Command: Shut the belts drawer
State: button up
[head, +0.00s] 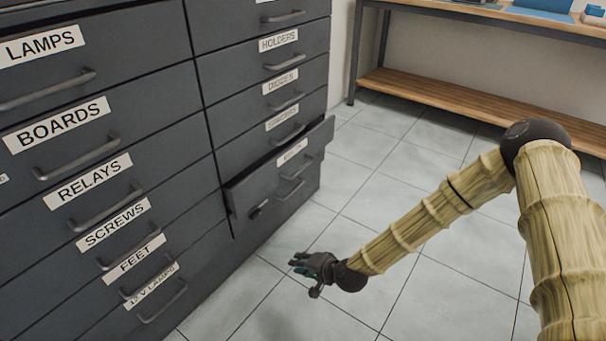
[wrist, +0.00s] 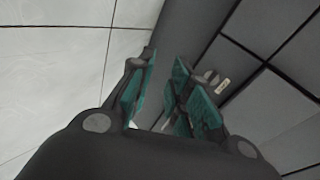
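One drawer (head: 282,172) low in the right column of the dark cabinet stands out from the front; its label is too blurred to read surely, but it is the only drawer seen pulled out. My gripper (head: 296,262) is low over the floor, in front of and below that drawer, apart from it. In the wrist view my gripper (wrist: 165,62) shows its two teal-padded fingers with a gap between them, holding nothing. The cabinet front (wrist: 255,110) fills the right of that view, with a small handle and label beyond the fingers.
The dark cabinet (head: 150,75) has several closed labelled drawers with bar handles, such as lamps, boards and relays. A wooden bench with a lower shelf (head: 450,95) stands at the back right. The tiled floor (head: 370,150) between is clear.

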jog(key=w+d+r+m+t+b, duration=0.1)
jog(key=w+r+t, duration=0.1)
jog(key=w+r, duration=0.3)
jog(key=w+d+r+m+t, duration=0.1)
jog(key=w+r, duration=0.1)
jog(key=w, duration=0.5)
jog(key=m+t+b, duration=0.1)
jog(key=m+t, duration=0.1)
jog(key=t, duration=0.1)
send_near(303, 168)
jog(key=shift+y, duration=0.3)
jog(key=shift+d+f+b+x, duration=0.15)
jog(key=shift+b+x, duration=1.1)
jog(key=shift+x, duration=1.4)
jog(key=shift+d+f+b+x, duration=0.15)
jog(key=shift+b+x, duration=1.05)
jog(key=shift+x, duration=1.5)
jog(key=shift+w+r, duration=0.1)
jog(key=shift+c, duration=0.3)
grip_shut()
jog(key=shift+d, duration=0.1)
